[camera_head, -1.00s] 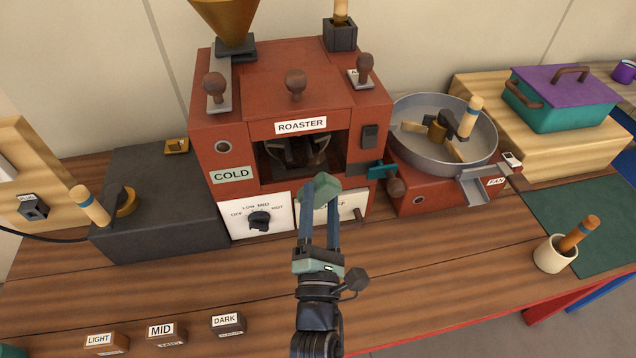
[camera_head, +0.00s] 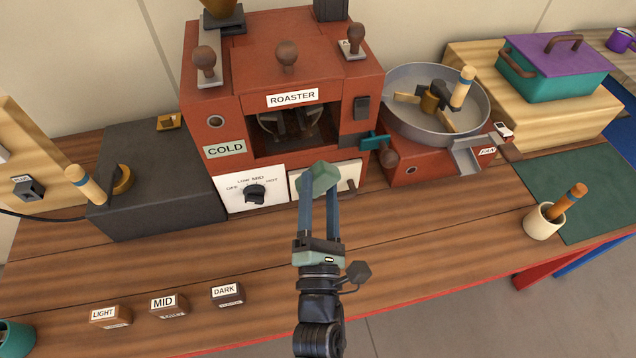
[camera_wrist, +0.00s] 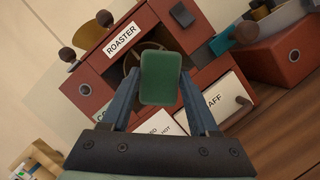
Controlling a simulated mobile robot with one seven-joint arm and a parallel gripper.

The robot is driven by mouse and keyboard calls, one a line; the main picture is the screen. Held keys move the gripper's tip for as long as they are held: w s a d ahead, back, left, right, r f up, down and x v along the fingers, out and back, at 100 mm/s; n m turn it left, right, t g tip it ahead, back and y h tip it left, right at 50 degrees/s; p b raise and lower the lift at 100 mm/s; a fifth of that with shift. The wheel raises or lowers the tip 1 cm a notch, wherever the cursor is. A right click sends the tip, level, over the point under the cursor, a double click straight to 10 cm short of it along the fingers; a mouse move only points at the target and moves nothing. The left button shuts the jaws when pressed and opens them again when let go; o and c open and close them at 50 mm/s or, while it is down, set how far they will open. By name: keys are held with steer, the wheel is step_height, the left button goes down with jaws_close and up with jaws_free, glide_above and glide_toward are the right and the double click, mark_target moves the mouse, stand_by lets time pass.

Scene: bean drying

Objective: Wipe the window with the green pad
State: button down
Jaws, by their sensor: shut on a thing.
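The green pad (camera_head: 319,179) is held between the fingertips of my gripper (camera_head: 318,192), which is shut on it. The pad also shows upright between the fingers in the wrist view (camera_wrist: 161,78). The window (camera_head: 292,130) is the dark opening under the ROASTER label on the red roaster (camera_head: 237,90); a round drum shows inside it. The pad is in front of the white lower panel, below the window in the head view. In the wrist view the pad covers part of the opening. I cannot tell whether the pad touches the roaster.
A dial panel (camera_head: 253,192) is left of the pad. A round cooling pan (camera_head: 470,82) with a wooden-handled stirrer stands at the right. Small LIGHT (camera_head: 111,316), MID (camera_head: 168,305) and DARK (camera_head: 227,294) blocks lie at the front left. A cream cup (camera_head: 540,222) stands front right.

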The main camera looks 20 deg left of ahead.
steer(key=shift+w, duration=0.1)
stand_by(0.3)
steer(key=w+a+b, duration=0.1)
steer(key=w+b, duration=0.1)
steer(key=w+a+b, duration=0.2)
steer(key=shift+w+a+f+b, duration=0.15)
steer(key=shift+w+b, duration=0.15)
steer(key=shift+w, duration=0.05)
steer(key=shift+w+a+b, duration=0.4)
steer(key=shift+w, duration=0.1)
steer(key=shift+w+a+b, duration=0.5)
steer(key=shift+w+b, duration=0.25)
steer(key=shift+w, duration=0.05)
stand_by(0.4)
steer(key=shift+d+r, duration=0.1)
steer(key=shift+r, duration=0.15)
